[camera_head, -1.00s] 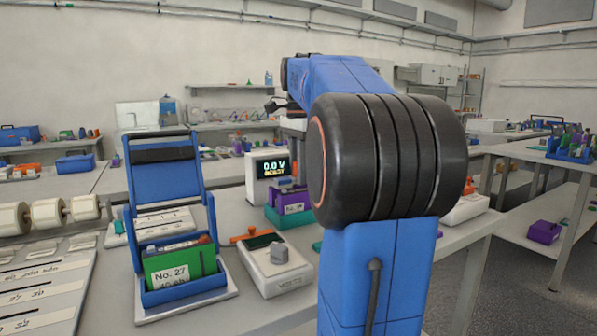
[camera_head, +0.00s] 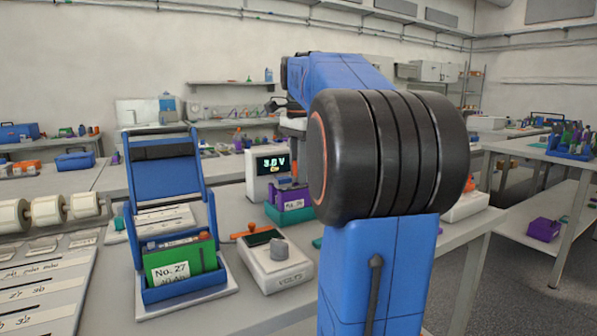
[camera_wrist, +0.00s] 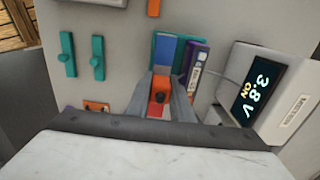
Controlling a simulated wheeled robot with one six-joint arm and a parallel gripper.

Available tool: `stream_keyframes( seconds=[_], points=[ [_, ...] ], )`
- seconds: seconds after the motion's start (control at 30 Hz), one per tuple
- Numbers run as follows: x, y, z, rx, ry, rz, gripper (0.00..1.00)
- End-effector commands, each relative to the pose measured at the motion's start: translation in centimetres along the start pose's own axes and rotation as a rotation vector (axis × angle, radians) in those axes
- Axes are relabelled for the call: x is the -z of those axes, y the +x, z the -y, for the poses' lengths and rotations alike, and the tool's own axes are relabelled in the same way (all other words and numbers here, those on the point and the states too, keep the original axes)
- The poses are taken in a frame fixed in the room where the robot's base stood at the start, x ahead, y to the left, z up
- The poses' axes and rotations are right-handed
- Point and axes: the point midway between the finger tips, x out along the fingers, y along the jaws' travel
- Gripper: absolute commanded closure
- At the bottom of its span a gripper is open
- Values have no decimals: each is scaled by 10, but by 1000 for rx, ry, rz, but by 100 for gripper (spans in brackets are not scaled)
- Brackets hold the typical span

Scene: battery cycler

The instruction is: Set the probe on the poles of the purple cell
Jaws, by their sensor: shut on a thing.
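In the wrist view my gripper (camera_wrist: 160,92) is shut on the orange probe (camera_wrist: 158,84), pointing down at the cells. The purple cell (camera_wrist: 202,58), with a white label, stands in a row at the right side of the teal holder (camera_wrist: 184,37), beside a blue cell (camera_wrist: 164,50). The probe's tips are hidden between my fingers, so I cannot tell which poles they touch.
A white meter (camera_head: 267,172) stands behind the holder; in the wrist view its display (camera_wrist: 257,92) reads 3.8 V and ON. A grey-knobbed volts box (camera_head: 276,268) and a blue stand with a green No. 27 cell (camera_head: 178,264) are in front and left.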

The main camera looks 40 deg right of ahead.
Motion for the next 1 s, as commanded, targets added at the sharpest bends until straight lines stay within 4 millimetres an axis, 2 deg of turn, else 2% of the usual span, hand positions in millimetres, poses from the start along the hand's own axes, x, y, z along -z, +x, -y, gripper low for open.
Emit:
stream_keyframes(
  seconds=[0.27, 1.0],
  points=[
    [0, -2, 0, 0, 0, 0, 100],
    [0, -48, 0, 1, 0, 0, 100]
  ],
)
